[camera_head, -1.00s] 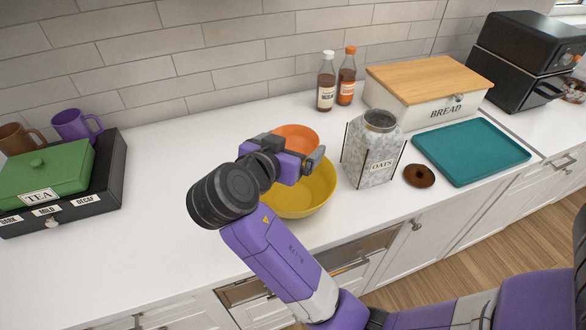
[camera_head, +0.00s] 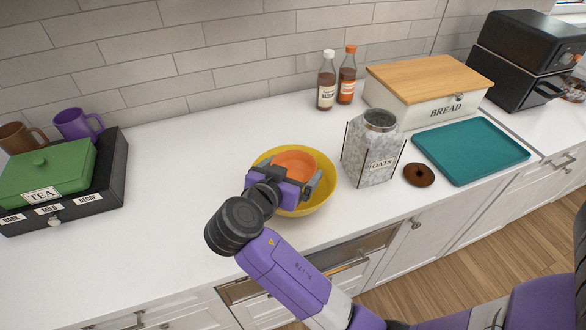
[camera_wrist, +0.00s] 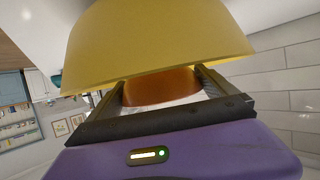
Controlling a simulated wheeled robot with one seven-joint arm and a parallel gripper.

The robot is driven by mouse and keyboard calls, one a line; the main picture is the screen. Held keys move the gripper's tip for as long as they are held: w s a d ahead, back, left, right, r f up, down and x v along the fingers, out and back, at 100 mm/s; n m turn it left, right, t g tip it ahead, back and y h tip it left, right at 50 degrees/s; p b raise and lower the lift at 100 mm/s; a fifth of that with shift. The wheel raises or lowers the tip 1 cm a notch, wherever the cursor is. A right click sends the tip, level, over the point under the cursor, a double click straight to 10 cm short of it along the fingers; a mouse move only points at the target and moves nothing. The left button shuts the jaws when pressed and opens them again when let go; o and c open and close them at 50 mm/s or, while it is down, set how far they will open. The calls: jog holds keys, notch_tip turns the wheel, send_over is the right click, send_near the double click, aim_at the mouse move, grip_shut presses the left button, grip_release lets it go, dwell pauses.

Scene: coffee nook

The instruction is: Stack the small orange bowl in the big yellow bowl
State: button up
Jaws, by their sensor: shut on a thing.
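The big yellow bowl (camera_head: 323,195) stands upright on the white counter, left of the oats jar. The small orange bowl (camera_head: 294,160) shows within the yellow bowl's rim. My gripper (camera_head: 291,176) reaches over the yellow bowl and is shut on the orange bowl. In the wrist view, the yellow bowl's wall (camera_wrist: 155,45) fills the top and hides my fingertips. The orange bowl (camera_wrist: 163,88) shows between my fingers. Whether the orange bowl touches the yellow bowl's bottom is hidden.
The oats jar (camera_head: 370,150) stands close to the right, with a brown donut (camera_head: 419,175) and teal tray (camera_head: 470,150) beyond. Two bottles (camera_head: 337,78) and a bread box (camera_head: 428,100) stand behind. A tea box (camera_head: 50,175) is far left. The counter between is clear.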

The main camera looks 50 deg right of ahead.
jog(key=shift+f+b, duration=0.45)
jog(key=shift+f, duration=0.15)
jog(key=o, duration=1.2)
jog(key=shift+c, duration=0.2)
jog(key=shift+r, duration=0.1)
jog(key=shift+r+p, duration=0.5)
jog(key=shift+p, duration=0.05)
jog(key=shift+a+r, duration=0.2)
jog(key=shift+a, duration=0.1)
jog(key=b+v, duration=0.2)
jog(key=v, duration=0.9)
jog(key=shift+a, duration=0.15)
